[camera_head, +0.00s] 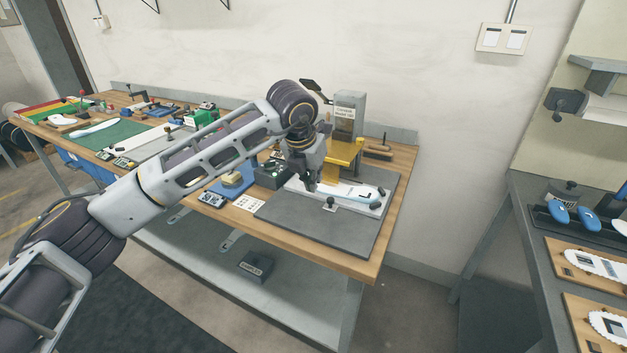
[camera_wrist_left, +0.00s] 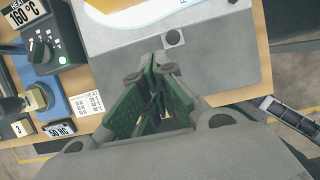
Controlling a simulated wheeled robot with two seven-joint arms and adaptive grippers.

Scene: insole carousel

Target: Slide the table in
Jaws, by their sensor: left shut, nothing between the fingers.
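The sliding table (camera_head: 357,194) is a pale plate in front of the heat press (camera_head: 345,125), out on the grey base plate (camera_head: 300,222). A dark knob (camera_head: 330,203) stands on a small tab at its front edge. In the left wrist view the knob (camera_wrist_left: 174,38) shows just beyond my fingertips, and a white insole with a blue edge (camera_wrist_left: 135,8) lies on the table. My left gripper (camera_head: 311,186) points down, shut and empty, beside the knob; I cannot tell whether it touches. It also shows in the left wrist view (camera_wrist_left: 160,72). My right gripper is out of view.
A control box with a green light (camera_head: 272,175) stands left of the base plate, with a white card (camera_head: 249,203) before it. The wooden bench (camera_head: 375,262) holds several tools further left. Another bench (camera_head: 525,225) stands at right, across a gap.

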